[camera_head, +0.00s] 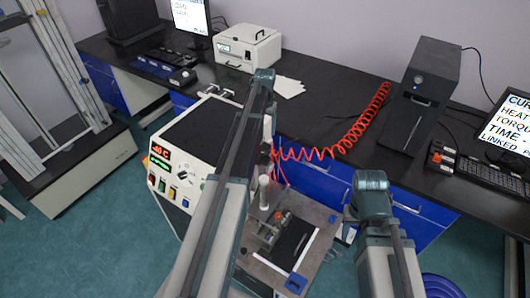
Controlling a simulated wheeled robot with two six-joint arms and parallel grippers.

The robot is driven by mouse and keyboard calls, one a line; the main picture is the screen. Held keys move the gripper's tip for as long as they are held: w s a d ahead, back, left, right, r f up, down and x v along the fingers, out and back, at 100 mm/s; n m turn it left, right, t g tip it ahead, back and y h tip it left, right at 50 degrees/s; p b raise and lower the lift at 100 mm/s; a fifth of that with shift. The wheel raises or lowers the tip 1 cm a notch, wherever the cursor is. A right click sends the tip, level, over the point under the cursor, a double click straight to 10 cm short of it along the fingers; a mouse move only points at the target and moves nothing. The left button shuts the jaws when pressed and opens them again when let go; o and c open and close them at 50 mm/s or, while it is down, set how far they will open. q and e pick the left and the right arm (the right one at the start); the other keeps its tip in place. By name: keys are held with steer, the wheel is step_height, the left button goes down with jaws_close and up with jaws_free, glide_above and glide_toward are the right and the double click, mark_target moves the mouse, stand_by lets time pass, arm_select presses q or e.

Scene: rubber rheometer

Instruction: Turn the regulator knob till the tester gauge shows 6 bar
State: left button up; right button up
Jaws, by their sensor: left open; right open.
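The tester (203,137) is a white and black machine left of centre. Its sloped front panel carries a red digital display (161,152), a green one below it and several coloured buttons. I cannot make out the gauge's needle or reading. I cannot pick out the regulator knob; my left arm crosses in front of the tester's right side. Dark fittings (266,150) with red tubing show just right of that arm. My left arm reaches up through the middle and my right arm stands at lower right, but neither gripper's fingers can be seen.
A red coiled hose (345,139) runs from the tester to the black bench (318,103). A small work plate (262,274) with fittings lies between my arms. A white box (247,47), a black computer tower (431,74) and a monitor (508,124) stand on the bench.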

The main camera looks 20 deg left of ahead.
mark_target(265, 153)
arm_select(q)
steer(key=shift+n, duration=0.6)
step_height(265, 153, down, 14)
steer(key=b, duration=1.4)
steer(key=shift+r, duration=0.1)
steer(key=shift+c, duration=0.2)
jaws_close()
